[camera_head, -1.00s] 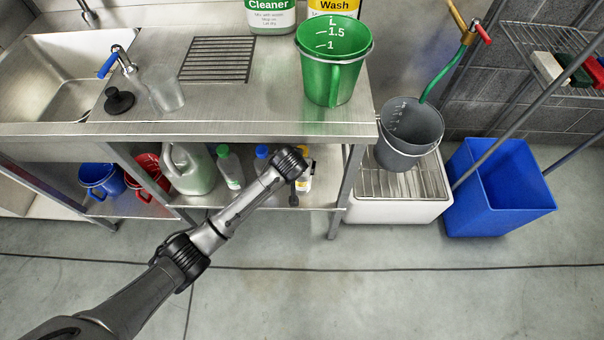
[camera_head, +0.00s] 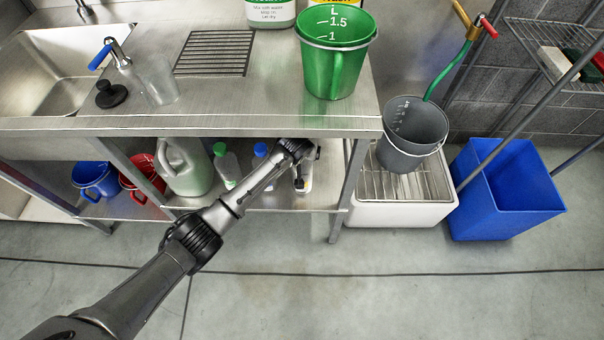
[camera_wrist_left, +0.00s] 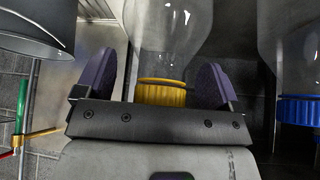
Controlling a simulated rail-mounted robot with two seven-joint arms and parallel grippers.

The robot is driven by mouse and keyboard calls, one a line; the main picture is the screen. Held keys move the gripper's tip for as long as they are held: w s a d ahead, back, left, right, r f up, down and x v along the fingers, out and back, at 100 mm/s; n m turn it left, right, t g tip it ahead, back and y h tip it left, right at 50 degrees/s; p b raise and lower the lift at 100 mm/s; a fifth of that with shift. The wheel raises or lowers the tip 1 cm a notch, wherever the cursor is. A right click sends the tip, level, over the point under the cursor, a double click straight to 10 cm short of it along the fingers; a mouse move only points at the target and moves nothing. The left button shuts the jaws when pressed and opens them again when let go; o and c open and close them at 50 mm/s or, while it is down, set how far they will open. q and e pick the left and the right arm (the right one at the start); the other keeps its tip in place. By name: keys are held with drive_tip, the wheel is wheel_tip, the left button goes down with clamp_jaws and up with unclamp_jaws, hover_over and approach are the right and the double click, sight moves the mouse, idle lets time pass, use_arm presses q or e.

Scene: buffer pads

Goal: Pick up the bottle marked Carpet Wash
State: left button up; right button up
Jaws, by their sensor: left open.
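In the left wrist view, a clear bottle (camera_wrist_left: 170,35) with a yellow cap stands between my left gripper's two purple finger pads (camera_wrist_left: 158,66). The pads are apart, one on each side, with no clear contact. Its label does not show there. In the head view, my left gripper (camera_head: 306,152) reaches the lower shelf and partly hides a small bottle (camera_head: 303,182) with a pale label; I cannot read its words. On the counter, a container with a yellow label (camera_head: 326,2) is cut off by the top edge and partly hidden by a green jug. My right gripper is out of view.
A blue-capped bottle (camera_wrist_left: 298,105) stands beside the yellow-capped one. A green-capped bottle (camera_head: 227,167) and a pale green jug (camera_head: 186,166) are left on the shelf. The steel counter (camera_head: 270,110) overhangs my gripper, and a table leg (camera_head: 347,195) is close right.

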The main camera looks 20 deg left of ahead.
use_arm(q)
drive_tip(key=shift+r, duration=0.1)
drive_tip(key=shift+c, duration=0.2)
drive_tip(key=shift+w, duration=0.1)
drive_tip(key=c, duration=1.2)
